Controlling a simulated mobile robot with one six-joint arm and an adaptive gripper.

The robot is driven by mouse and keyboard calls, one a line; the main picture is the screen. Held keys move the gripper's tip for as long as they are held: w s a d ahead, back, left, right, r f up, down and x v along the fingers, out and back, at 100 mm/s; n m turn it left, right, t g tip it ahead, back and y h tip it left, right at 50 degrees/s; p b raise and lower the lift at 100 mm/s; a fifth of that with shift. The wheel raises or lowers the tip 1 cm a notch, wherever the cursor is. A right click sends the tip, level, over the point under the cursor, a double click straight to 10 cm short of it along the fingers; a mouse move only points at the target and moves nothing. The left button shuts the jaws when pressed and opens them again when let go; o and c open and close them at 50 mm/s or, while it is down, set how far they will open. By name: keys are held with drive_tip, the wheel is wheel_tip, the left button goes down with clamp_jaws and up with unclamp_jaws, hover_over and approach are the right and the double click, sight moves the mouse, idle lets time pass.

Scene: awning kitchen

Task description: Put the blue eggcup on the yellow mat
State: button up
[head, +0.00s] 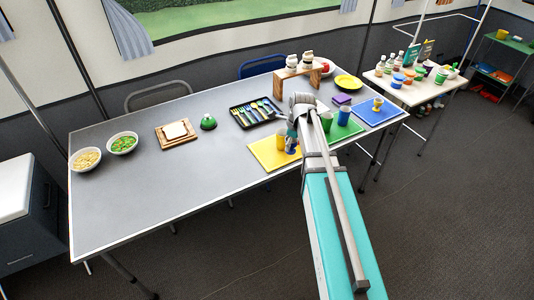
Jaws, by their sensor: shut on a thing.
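The yellow mat (262,154) lies near the table's front edge, left of my arm. A yellow cup (281,139) stands on it. My gripper (292,134) points down over the right part of this mat, close beside the yellow cup. It is shut on the blue eggcup (291,148), a small bluish shape at its tips. My arm hides part of the gripper and of the mat's right side. I cannot tell whether the eggcup touches the mat.
Right of my arm are a green mat (352,128) with blue and green cups, and a blue mat (385,115) with a yellow eggcup. A cutlery tray (238,119) and wooden stand (285,91) are behind. The table's left front (165,195) is clear.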

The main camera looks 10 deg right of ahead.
drive_tip(key=s+a+n, duration=0.1)
drive_tip(key=s+a, duration=0.1)
drive_tip(key=a, duration=0.6)
drive_tip(key=shift+r+n+p, duration=0.3)
drive_tip(key=shift+r+p, duration=0.1)
drive_tip(key=shift+r, duration=0.05)
drive_tip(key=shift+a, duration=0.1)
drive_tip(key=w+f+b, duration=0.3)
drive_tip(key=w, duration=0.1)
drive_tip(key=w+f+b, duration=0.3)
drive_tip(key=w, duration=0.2)
drive_tip(key=w+f+b, duration=0.3)
drive_tip(key=w, duration=0.1)
drive_tip(key=shift+w+d, duration=0.15)
drive_tip(key=shift+d, duration=0.2)
